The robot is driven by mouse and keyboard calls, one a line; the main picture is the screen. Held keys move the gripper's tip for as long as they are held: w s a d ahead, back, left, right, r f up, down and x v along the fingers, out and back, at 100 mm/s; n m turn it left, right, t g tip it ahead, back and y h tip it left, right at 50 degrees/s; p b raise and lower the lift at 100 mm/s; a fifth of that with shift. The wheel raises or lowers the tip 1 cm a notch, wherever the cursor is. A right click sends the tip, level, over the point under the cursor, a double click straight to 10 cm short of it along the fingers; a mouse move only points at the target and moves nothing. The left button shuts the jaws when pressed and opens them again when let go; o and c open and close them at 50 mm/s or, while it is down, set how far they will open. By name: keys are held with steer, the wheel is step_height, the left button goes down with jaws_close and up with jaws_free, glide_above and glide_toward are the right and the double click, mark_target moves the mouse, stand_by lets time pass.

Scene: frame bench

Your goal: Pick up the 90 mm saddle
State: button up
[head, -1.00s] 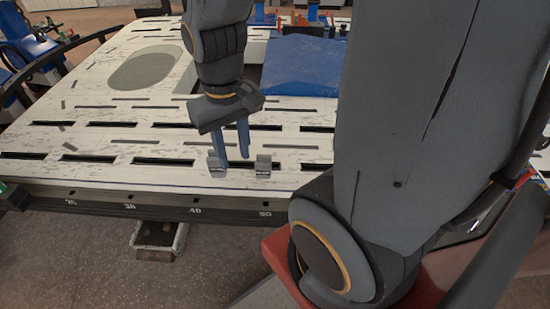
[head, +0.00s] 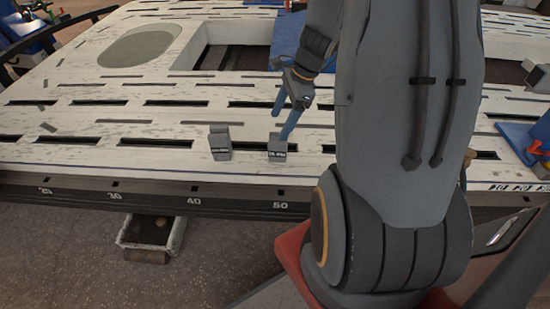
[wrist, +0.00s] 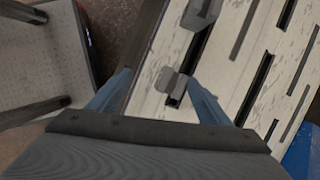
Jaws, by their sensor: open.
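Two small grey saddles stand on the slotted white bench top near its front edge. The right saddle (head: 277,149) has a label on its front face, too small to read surely. The left saddle (head: 219,146) is apart from it, its label also unclear. My gripper (head: 282,124) is open, its blue fingers pointing down at the right saddle. One fingertip overlaps that saddle's top in the head view; I cannot tell whether they touch. In the wrist view one saddle (wrist: 173,84) lies between the spread fingers (wrist: 160,88), and the other saddle (wrist: 201,12) is beyond, at the top.
A tray (head: 152,236) is under the front edge. The top left of the saddles is clear.

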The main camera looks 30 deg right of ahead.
mark_target(278, 148)
steer(key=w+f+m+b, duration=0.1)
steer(key=f, duration=0.3)
steer(key=w+d+f+m+b, duration=0.1)
steer(key=w+f+b, duration=0.1)
steer(key=f, duration=0.2)
steer(key=w+f+m+b, duration=0.1)
steer(key=f+b, duration=0.1)
steer(key=f, duration=0.2)
steer(key=shift+w+d+f+m+t, duration=0.1)
steer(key=shift+w+d+m+t, duration=0.05)
steer(key=shift+d+m+t, duration=0.15)
steer(key=shift+c, duration=0.2)
steer(key=c, duration=1.5)
